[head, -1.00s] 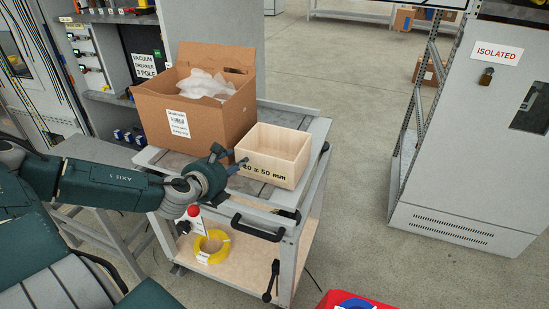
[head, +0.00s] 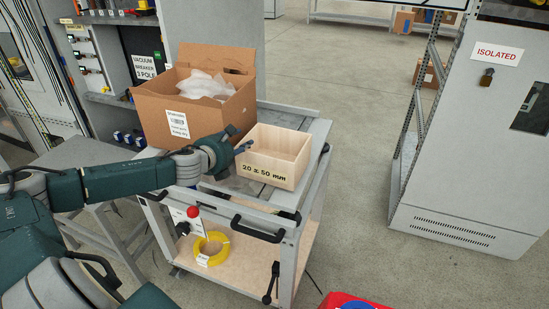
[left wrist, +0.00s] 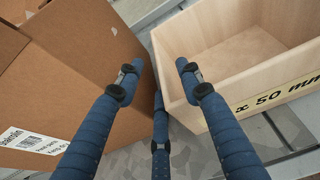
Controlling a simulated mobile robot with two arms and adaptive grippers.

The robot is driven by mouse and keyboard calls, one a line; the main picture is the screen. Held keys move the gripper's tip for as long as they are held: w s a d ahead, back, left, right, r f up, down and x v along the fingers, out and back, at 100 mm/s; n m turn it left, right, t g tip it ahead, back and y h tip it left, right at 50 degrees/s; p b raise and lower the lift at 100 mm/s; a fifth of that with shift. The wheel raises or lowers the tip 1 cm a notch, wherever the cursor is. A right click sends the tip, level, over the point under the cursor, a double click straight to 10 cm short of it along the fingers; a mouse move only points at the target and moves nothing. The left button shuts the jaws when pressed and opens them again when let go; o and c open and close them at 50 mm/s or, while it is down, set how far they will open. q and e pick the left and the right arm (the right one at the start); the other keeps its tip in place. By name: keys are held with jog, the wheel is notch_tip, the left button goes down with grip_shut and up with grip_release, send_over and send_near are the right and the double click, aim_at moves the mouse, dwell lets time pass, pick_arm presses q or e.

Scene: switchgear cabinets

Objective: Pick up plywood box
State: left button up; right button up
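The plywood box (head: 268,173) is a light, open-topped wooden box labelled "20 x 50 mm", standing on the grey cart top. My left gripper (head: 241,143) is at its left side, near the left wall's rim. In the left wrist view, the box (left wrist: 231,55) is on the right and looks empty in the part shown. The left gripper (left wrist: 157,70) has its blue fingers spread, one toward the cardboard box and one over the plywood box's opening, with the left wall between them. I cannot tell whether they touch the wall. My right gripper is not in view.
An open cardboard box (head: 196,110) with white wrapping stands close on the left of the plywood box. The cart (head: 296,215) has black handles, a red button (head: 193,212) and a yellow coil (head: 212,249) below.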

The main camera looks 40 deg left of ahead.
aim_at(246, 137)
pick_arm(q)
jog(key=shift+w+a+p, duration=0.15)
jog(key=shift+w+p, duration=0.15)
jog(key=shift+w, duration=0.3)
jog(key=p+x, duration=0.1)
jog(key=x, duration=0.2)
jog(key=shift+w+f, duration=0.1)
jog(key=shift+w, duration=0.1)
jog(key=shift+w+a+f, duration=0.1)
jog(key=shift+w+f, duration=0.1)
jog(key=shift+w, duration=0.1)
jog(key=shift+s, duration=0.1)
jog(key=c, duration=0.8)
grip_shut()
jog(key=shift+r, duration=0.15)
